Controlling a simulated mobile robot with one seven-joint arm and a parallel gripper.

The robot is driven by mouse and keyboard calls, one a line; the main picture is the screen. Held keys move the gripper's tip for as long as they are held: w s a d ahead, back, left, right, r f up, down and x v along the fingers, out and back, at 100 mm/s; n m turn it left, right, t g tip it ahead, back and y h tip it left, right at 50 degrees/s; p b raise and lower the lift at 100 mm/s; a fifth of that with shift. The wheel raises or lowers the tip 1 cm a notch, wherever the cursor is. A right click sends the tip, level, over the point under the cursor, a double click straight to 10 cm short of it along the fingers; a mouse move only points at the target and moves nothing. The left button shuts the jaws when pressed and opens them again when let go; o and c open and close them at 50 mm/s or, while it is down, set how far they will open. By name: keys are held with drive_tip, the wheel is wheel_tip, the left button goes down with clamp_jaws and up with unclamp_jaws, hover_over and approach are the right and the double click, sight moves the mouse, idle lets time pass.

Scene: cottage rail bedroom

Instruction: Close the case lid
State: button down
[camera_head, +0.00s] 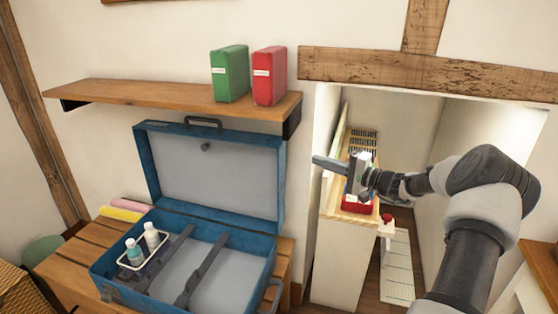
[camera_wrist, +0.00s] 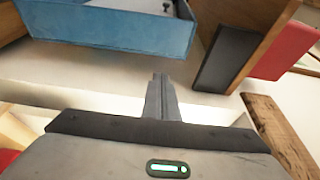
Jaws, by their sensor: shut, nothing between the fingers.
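The blue case (camera_head: 185,283) stands on a slatted wooden bench with its lid (camera_head: 215,175) open, leaning back upright near the wall below the shelf. The lid's grey lining and top handle show. Inside the case lie two dark straps and a small white tray (camera_head: 148,262) with two bottles. My gripper (camera_head: 318,162) is shut and empty, to the right of the lid and apart from it, its fingers pointing left. In the wrist view, the shut fingers (camera_wrist: 159,78) point toward the lid's blue side (camera_wrist: 110,25), with a gap between.
A wooden shelf (camera_head: 150,93) with a black bracket (camera_wrist: 216,60) runs above the lid, holding a green binder (camera_head: 230,73) and a red binder (camera_head: 269,76). A wooden beam (camera_head: 420,72) tops the alcove on the right. Yellow and pink rolls (camera_head: 122,213) lie left of the case.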

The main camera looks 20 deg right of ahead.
drive_tip(key=b+x, duration=0.1)
drive_tip(key=x, duration=0.9)
drive_tip(key=shift+a+f, duration=0.15)
drive_tip(key=shift+f, duration=0.05)
